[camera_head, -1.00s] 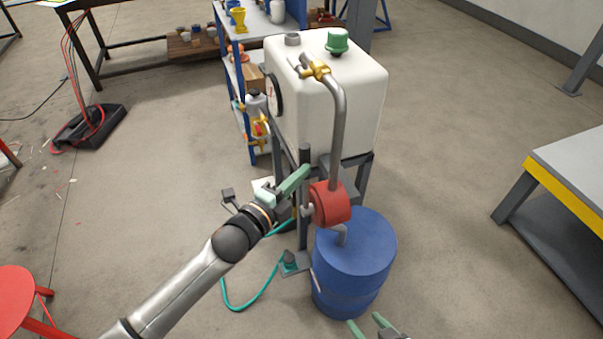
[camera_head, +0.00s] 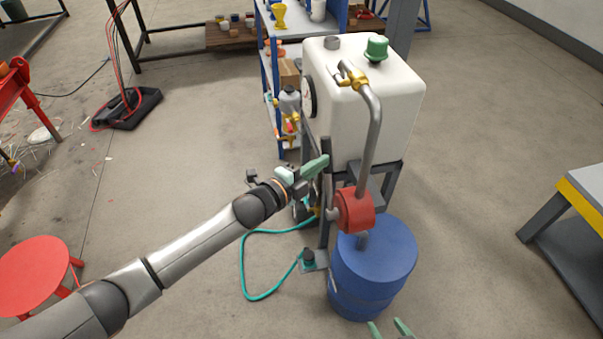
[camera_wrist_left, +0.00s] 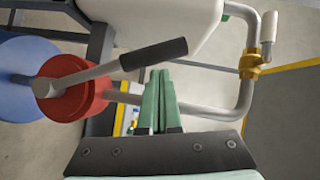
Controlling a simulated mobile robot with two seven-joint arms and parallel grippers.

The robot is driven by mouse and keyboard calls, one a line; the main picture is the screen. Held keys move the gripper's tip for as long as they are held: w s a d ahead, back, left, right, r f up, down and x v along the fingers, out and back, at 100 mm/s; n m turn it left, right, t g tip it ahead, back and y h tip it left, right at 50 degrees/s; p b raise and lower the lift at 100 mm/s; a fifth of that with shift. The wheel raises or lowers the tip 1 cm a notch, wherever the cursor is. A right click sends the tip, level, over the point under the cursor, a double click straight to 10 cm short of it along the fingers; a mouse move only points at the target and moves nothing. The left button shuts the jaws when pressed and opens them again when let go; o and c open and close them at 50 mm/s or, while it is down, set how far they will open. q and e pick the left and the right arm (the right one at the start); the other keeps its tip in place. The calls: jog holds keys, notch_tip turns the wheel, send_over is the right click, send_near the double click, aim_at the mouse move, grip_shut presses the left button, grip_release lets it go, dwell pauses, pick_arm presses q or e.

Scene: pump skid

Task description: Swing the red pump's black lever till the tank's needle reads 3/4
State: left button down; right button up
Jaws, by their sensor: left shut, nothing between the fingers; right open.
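The red pump (camera_head: 354,208) sits above the blue drum (camera_head: 375,265), with a grey pipe rising to the white tank (camera_head: 385,105). The tank's round gauge (camera_head: 309,97) is seen nearly edge-on, so its needle cannot be read. In the left wrist view, the lever's black grip (camera_wrist_left: 153,53) slants up and right on a metal rod from the red pump (camera_wrist_left: 72,90). My left gripper (camera_head: 326,160) is shut and empty. Its fingertips (camera_wrist_left: 160,73) appear just below the grip; contact cannot be told. My right gripper (camera_head: 388,325) is open and empty before the drum.
A teal hose (camera_head: 243,265) loops on the floor left of the drum. A blue-framed shelf (camera_head: 268,75) stands behind the tank. A red stool (camera_head: 38,268) is at lower left and a grey-yellow table (camera_head: 580,190) at right. Floor between drum and table is clear.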

pick_arm(q)
jog(key=v, duration=1.1)
jog(key=shift+s+a+p, duration=0.2)
jog(key=shift+s+p, duration=0.1)
pick_arm(e)
jog(key=shift+r, duration=0.35)
pick_arm(q)
jog(key=shift+r, duration=0.15)
